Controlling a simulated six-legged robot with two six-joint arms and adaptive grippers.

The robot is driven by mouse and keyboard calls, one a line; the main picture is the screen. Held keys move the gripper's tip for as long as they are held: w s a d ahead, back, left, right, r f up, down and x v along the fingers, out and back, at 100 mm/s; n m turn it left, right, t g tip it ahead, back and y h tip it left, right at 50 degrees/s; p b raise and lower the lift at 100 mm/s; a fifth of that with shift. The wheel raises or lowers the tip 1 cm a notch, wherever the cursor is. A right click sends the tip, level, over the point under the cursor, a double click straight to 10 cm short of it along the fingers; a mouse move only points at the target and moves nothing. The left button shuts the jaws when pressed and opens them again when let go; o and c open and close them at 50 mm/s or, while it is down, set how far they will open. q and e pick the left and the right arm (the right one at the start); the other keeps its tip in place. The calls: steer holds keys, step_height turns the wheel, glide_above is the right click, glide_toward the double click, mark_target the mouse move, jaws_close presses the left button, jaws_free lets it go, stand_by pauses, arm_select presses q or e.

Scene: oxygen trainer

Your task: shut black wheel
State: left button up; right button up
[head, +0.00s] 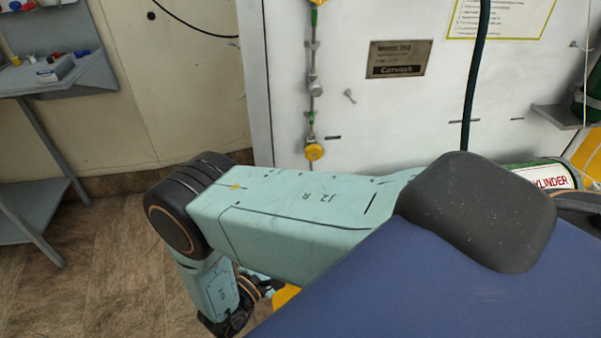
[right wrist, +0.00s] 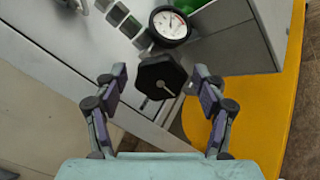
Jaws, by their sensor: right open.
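The black wheel (right wrist: 158,74) is a dark, faceted handwheel in the right wrist view, just above the picture's middle. My right gripper (right wrist: 161,88) is open. One finger shows to the left of the wheel and one to the right, with a gap on both sides. I see no contact, and the depth between the fingertips and the wheel is hard to judge. The black wheel does not show in the head view, where my arm marked J2 R crosses the middle. My left gripper is in neither view.
A round pressure gauge (right wrist: 170,24) sits just beyond the wheel. A yellow surface (right wrist: 262,120) lies at right in the wrist view.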

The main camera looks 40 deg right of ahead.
steer(key=shift+d, duration=0.3)
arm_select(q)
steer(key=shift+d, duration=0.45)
arm_select(e)
steer(key=shift+a, duration=0.1)
steer(key=shift+c, duration=0.3)
steer(key=c, duration=1.1)
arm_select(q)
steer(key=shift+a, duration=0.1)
arm_select(e)
steer(key=shift+m, duration=0.3)
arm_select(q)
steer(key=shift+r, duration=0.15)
arm_select(e)
steer(key=shift+r+m, duration=0.15)
steer(key=shift+m, duration=2.95)
